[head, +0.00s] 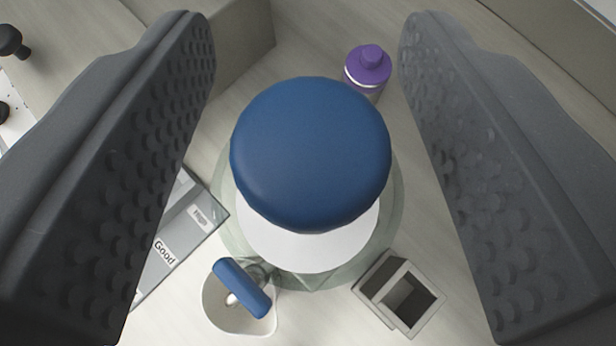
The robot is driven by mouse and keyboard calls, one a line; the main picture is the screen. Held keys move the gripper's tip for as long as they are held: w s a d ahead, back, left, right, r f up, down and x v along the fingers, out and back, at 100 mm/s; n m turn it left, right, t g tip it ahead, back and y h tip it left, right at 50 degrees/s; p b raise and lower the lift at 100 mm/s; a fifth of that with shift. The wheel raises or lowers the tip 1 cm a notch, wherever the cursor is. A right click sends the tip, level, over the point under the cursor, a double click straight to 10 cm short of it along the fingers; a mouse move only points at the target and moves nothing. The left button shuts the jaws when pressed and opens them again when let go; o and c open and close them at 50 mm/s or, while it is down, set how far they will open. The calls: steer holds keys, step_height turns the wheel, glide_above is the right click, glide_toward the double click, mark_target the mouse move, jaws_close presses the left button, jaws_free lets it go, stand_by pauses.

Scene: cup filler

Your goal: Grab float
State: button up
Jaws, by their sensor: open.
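A large round blue knob (310,150) on a white disc (305,245) fills the middle of the head view. It looks like the float, though I cannot be sure. It sits over a pale green, see-through round vessel (235,240). My gripper (306,45) is open, with one dark dimpled finger on each side of the blue knob. There is a gap on both sides and neither finger touches it. The knob hides most of the vessel. A white cup (215,312) with a smaller blue-handled piece (240,287) in it stands below.
A purple-capped bottle (368,66) stands just behind the knob, near the right finger. A grey square hollow block (400,292) lies at the lower right. A grey panel (180,240) labelled "Good" and "High" is at left. A beige box (230,45) stands behind.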

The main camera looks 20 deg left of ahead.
steer(key=shift+c, duration=0.4)
jaws_close()
steer(key=shift+r, duration=0.15)
